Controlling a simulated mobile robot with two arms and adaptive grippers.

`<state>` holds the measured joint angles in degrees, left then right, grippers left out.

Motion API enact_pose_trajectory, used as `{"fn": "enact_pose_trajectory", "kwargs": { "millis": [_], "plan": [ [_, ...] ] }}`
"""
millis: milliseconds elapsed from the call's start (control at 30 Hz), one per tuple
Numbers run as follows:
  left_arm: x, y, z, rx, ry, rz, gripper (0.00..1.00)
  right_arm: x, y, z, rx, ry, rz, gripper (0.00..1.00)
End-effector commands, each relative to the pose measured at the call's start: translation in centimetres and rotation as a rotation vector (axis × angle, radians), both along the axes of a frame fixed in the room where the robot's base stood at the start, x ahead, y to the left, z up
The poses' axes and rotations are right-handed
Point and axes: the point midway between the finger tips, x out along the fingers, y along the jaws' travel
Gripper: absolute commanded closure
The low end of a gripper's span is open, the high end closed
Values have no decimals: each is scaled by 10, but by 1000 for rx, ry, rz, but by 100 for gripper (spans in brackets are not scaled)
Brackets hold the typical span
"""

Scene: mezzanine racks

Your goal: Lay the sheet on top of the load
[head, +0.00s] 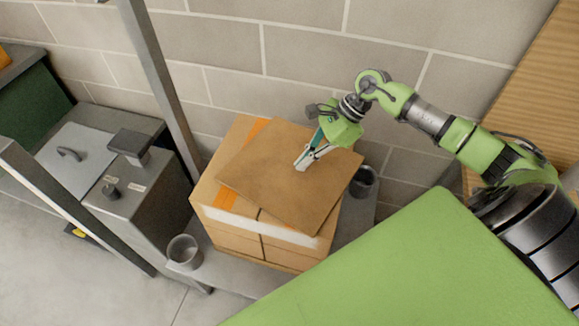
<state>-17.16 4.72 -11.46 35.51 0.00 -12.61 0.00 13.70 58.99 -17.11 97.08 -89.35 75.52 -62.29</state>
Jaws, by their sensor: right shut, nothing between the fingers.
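A brown cardboard sheet (278,185) lies on top of the load, a stack of cardboard boxes (213,205). The sheet is turned a little relative to the boxes, and its right corner reaches past their edge. An orange strip shows on the box top at the sheet's upper left. My right gripper (303,164) is over the upper right part of the sheet, fingers shut and pointing down, with nothing between them. Whether the fingertips touch the sheet I cannot tell. My left gripper is out of view.
The boxes stand on a grey shelf (229,277) with a grey cup (184,252) at front left and a dark cup (364,181) at right. Rack posts (163,85) and a grey machine (140,196) stand left. A block wall (305,45) is behind.

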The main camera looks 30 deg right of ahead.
Motion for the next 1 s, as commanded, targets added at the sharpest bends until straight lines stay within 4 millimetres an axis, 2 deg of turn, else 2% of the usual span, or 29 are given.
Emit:
{"fn": "enact_pose_trajectory", "kwargs": {
  "millis": [33,200,400,1000],
  "plan": [
    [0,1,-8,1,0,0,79,-4,-14,-5,-5,3,-4,100],
    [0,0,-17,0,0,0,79,-14,-47,-3,-4,2,-3,100],
    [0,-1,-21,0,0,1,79,-20,-69,-1,0,1,-1,100],
    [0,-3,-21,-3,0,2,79,-21,-73,1,3,-2,0,100]
  ]
}}
